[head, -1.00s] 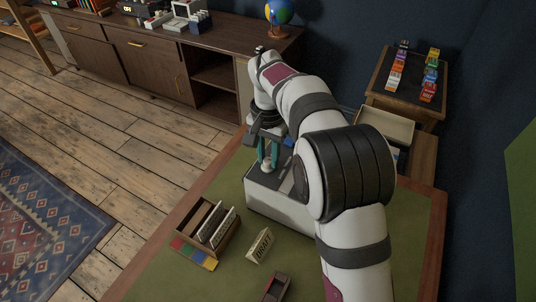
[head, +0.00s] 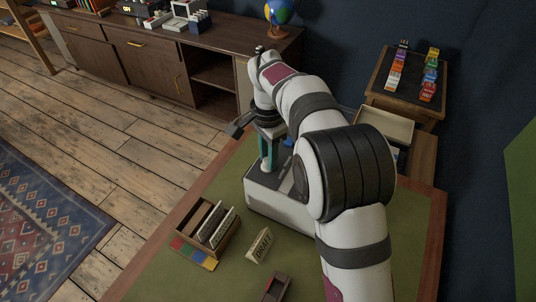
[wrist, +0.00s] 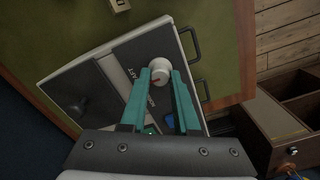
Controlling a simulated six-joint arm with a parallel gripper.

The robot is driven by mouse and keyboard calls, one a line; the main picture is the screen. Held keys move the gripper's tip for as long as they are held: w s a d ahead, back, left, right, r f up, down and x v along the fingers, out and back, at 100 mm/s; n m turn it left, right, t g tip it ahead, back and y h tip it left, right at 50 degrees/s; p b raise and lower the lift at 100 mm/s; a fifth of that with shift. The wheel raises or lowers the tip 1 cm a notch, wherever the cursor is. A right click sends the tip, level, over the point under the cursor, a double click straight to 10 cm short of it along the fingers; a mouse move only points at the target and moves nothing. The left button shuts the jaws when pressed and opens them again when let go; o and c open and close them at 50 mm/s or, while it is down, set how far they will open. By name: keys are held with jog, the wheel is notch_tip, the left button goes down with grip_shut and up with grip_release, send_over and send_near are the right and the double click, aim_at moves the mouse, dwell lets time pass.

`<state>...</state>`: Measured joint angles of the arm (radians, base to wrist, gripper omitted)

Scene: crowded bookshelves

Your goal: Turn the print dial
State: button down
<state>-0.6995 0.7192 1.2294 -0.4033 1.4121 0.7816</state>
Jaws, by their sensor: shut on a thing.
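The print dial (wrist: 160,72) is a round white knob with a small red mark, on the dark top panel of a grey box-shaped machine (head: 272,204). The machine also shows in the wrist view (wrist: 88,73), with lettering beside the dial. My gripper (wrist: 161,78) has two teal fingers, one on each side of the dial and shut on it.
The machine stands on a green-topped table (head: 228,283). A pale tray (head: 385,126) lies behind my arm. A drawer cabinet (head: 145,65) stands across the floor.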

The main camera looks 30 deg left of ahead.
jog(key=shift+r, duration=0.1)
jog(key=c, duration=0.6)
grip_release()
jog(key=shift+c, duration=0.2)
notch_tip(320, 180, up, 16)
